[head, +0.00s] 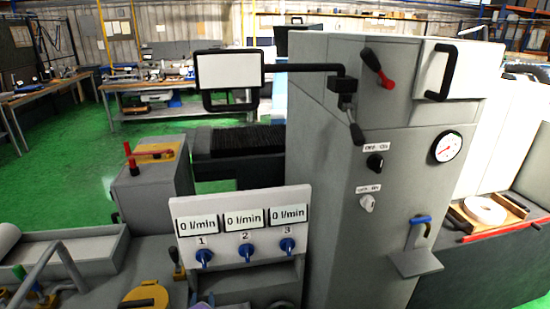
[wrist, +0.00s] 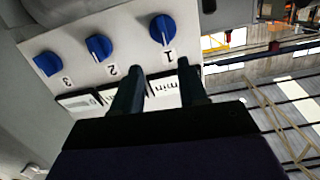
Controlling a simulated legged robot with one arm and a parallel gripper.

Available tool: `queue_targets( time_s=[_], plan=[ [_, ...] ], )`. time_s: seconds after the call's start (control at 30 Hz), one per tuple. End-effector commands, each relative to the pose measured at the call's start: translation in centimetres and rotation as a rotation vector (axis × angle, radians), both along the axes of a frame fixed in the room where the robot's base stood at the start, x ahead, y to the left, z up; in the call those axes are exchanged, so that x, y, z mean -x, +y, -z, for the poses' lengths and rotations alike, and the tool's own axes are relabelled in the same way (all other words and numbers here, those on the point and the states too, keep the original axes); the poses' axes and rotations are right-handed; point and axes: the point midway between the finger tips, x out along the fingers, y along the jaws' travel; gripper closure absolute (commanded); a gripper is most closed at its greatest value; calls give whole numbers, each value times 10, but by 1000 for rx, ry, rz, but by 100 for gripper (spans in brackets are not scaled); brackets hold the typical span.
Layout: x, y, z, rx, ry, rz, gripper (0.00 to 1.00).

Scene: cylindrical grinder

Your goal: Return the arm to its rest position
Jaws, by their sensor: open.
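My gripper (wrist: 160,80) shows in the wrist view with its two dark fingers apart and nothing between them. Its fingertips are in front of the white flow panel (wrist: 120,45), just by the numeral 1 and the "min" readouts. Whether they touch the panel I cannot tell. The wrist picture shows the panel upside down. Blue knob 1 (wrist: 163,30) is beyond the fingertips, with knob 2 (wrist: 99,47) and knob 3 (wrist: 48,63) to the left. In the head view the flow panel (head: 218,256) shows three readouts of 0 l/min. I do not make out my gripper there.
The grey machine cabinet (head: 330,140) stands right of the panel, with a red-tipped lever (head: 378,68), a gauge (head: 447,147) and switches. A screen on an arm (head: 229,70) juts out above the panel. Green floor (head: 60,170) is clear at the left, before workbenches.

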Motion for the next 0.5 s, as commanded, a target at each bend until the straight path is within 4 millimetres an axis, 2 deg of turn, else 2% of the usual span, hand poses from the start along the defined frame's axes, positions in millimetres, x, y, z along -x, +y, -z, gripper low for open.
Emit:
queue_targets(
  time_s=[0.1,0.27,0.5],
  plan=[
    [-14,-9,-18,-30,122,5,57],
    [-22,-23,-41,-58,291,-11,57],
    [-12,-55,-79,-62,523,-53,57]
  ],
)
